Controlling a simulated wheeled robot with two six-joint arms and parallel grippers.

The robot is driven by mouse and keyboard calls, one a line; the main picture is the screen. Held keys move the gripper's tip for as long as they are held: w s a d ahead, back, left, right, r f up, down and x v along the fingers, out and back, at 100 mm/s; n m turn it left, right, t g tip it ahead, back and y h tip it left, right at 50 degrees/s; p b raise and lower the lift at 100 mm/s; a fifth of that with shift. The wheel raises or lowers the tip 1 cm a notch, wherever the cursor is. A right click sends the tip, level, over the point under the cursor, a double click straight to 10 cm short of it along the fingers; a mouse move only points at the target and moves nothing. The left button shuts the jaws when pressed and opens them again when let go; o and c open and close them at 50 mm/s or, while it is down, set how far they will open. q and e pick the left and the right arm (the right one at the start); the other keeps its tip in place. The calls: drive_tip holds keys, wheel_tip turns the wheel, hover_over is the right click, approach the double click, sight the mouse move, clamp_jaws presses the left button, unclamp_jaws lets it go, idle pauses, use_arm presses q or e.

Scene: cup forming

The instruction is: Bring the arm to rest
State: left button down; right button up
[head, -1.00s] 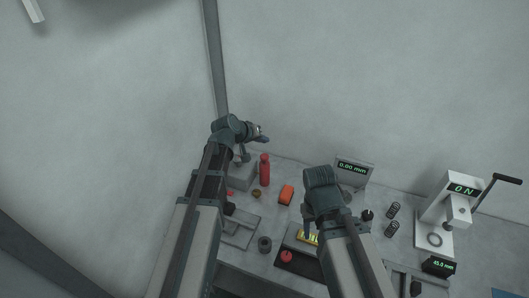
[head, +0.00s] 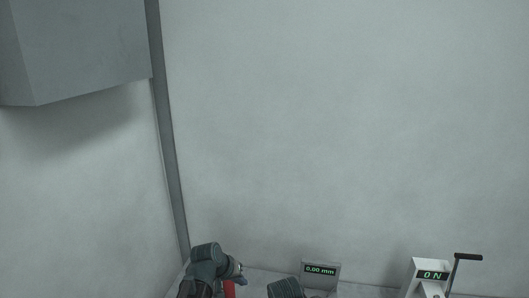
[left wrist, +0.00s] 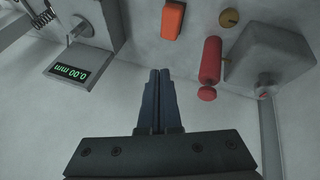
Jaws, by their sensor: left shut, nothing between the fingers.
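My left gripper (left wrist: 158,85) is shut and empty in the left wrist view, its two dark fingers side by side above the bench. In the head view my left arm comes up at the bottom edge, with the left gripper (head: 241,279) small and partly cut off. Only a dark link of my right arm shows at the bottom edge of the head view; its gripper is out of sight.
A red cylinder (left wrist: 210,62), an orange block (left wrist: 173,20) and a grey block (left wrist: 268,55) lie beyond my left fingers. A 0.00 mm display (head: 320,270) and a 0 N press (head: 431,275) stand along the back wall.

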use_arm(q)
drive_tip(key=s+d+f+m+g+y, duration=0.1)
drive_tip(key=s+m+g+y, duration=0.1)
drive_tip(key=s, duration=0.8)
drive_tip(key=s+d+f+m+g+y, duration=0.1)
drive_tip(key=s+f+m+g+y, duration=0.1)
drive_tip(key=s, duration=0.8)
drive_tip(key=shift+d+g+y, duration=0.25)
drive_tip(key=shift+g+y, duration=0.35)
drive_tip(key=shift+y, duration=0.1)
drive_tip(key=shift+w, duration=0.15)
idle(0.4)
drive_tip(key=w+r+n+t+h+p, duration=0.2)
drive_tip(key=w+r+n+t+h, duration=0.15)
drive_tip(key=w, duration=1.05)
drive_tip(key=w+a+r+n+t+h+p, duration=0.1)
drive_tip(key=w+a+r+t, duration=0.1)
drive_tip(key=w, duration=0.5)
drive_tip(key=w+a+r+n+t+h, duration=0.1)
drive_tip(key=w+a+r+n+t, duration=0.1)
drive_tip(key=w+a+r, duration=0.3)
drive_tip(key=shift+w+a+t+p, duration=0.4)
drive_tip(key=shift+w+a+t, duration=0.05)
drive_tip(key=shift+w+a, duration=0.6)
use_arm(e)
wheel_tip(320, 180, up, 4)
drive_tip(key=shift+f, duration=0.1)
